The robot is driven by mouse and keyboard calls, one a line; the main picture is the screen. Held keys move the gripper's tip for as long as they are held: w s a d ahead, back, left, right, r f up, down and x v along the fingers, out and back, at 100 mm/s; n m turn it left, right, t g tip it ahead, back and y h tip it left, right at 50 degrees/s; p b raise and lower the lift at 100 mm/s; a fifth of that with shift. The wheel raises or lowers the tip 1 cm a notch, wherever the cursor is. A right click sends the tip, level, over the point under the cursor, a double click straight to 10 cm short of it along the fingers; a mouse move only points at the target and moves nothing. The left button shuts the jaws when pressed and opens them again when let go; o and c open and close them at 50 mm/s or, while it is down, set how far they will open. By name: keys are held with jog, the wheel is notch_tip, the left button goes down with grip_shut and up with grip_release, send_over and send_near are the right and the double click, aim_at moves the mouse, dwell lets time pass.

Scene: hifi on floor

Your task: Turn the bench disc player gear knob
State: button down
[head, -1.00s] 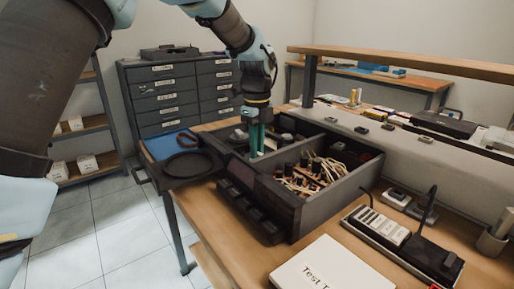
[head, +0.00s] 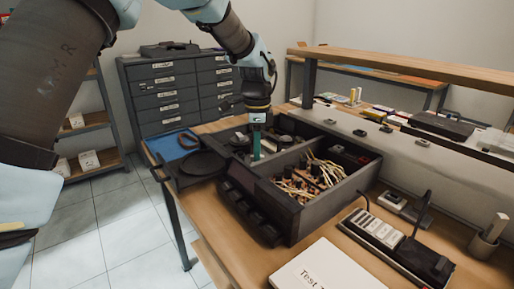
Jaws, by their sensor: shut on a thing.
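The bench disc player (head: 305,222) is an open black box on the wooden bench, with wiring (head: 303,182) in its near compartment and round parts in its far one. My gripper (head: 256,152) points straight down into the far compartment, its green fingers close together. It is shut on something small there. The gear knob itself is hidden by the fingers and too small to make out. A round black disc part (head: 202,164) sticks out at the player's left side.
A white booklet (head: 325,265) lies in front of the player. A power strip (head: 385,236) with a cable is to the right. A shelf (head: 420,69) runs over the bench's back. A drawer cabinet (head: 180,90) stands behind. A blue mat (head: 172,146) lies at the left bench end.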

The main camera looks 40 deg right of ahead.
jog(key=n+p, duration=0.1)
jog(key=n, duration=0.5)
jog(key=n+p, duration=0.1)
jog(key=n, duration=0.5)
jog(key=shift+n, duration=0.4)
jog(key=n+p, duration=0.1)
jog(key=n, duration=0.5)
jog(key=shift+p, duration=0.35)
jog(key=n+p, duration=0.1)
jog(key=n, duration=0.5)
jog(key=shift+n, duration=0.4)
jog(key=c, duration=0.8)
grip_release()
jog(key=shift+c, duration=0.2)
